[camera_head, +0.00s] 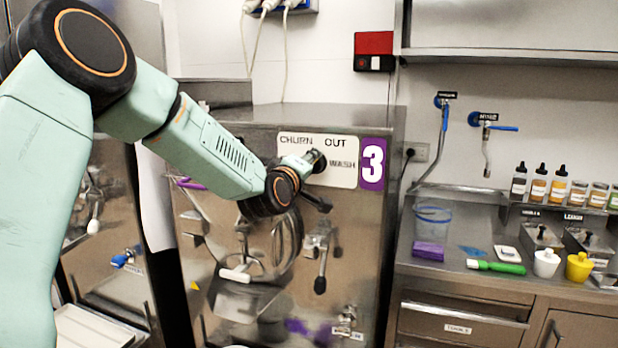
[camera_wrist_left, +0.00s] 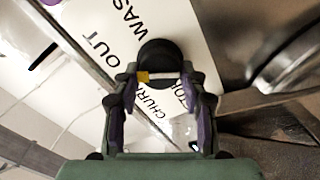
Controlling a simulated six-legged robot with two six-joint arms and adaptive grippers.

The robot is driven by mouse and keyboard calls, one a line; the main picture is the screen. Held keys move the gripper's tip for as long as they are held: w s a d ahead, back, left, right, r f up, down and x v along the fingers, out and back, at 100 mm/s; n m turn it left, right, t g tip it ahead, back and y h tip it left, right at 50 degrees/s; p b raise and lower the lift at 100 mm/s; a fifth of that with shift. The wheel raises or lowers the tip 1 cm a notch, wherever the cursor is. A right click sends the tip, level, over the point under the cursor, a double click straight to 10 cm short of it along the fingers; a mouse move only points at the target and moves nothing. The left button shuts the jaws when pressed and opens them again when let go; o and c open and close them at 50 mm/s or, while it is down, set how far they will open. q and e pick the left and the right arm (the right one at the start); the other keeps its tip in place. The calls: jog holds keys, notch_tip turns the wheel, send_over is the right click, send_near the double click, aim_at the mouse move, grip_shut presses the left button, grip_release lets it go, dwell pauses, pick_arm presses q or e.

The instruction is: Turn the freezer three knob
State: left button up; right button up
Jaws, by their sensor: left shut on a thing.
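Freezer three (camera_head: 365,230) is a steel cabinet with a purple panel (camera_head: 373,164) bearing a white 3. Its white label plate (camera_head: 297,143) reads CHURN, OUT and WASH. The black round knob (camera_head: 320,161) sits on this plate, partly hidden by my gripper. My left gripper (camera_head: 308,160) reaches it from the left. In the left wrist view the knob (camera_wrist_left: 157,52) lies between the fingertips (camera_wrist_left: 162,78), which are shut on it. A yellow mark and a pale strip show at the knob's near edge. My right gripper is in neither view.
Levers and a spout are on the freezer front below my arm. Another freezer (camera_head: 110,250) stands at the left. A shelf (camera_head: 510,54) hangs above.

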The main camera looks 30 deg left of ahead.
pick_arm(q)
jog(key=shift+d+f+n+b, duration=0.1)
jog(key=shift+f+n+b, duration=0.1)
jog(key=shift+n+b, duration=5.9)
jog(key=shift+d+f+n+b, duration=0.1)
jog(key=shift+f+n+b, duration=0.05)
jog(key=shift+n+b, duration=5.95)
jog(key=o, duration=1.1)
jog(key=shift+o, duration=0.2)
jog(key=shift+w, duration=0.1)
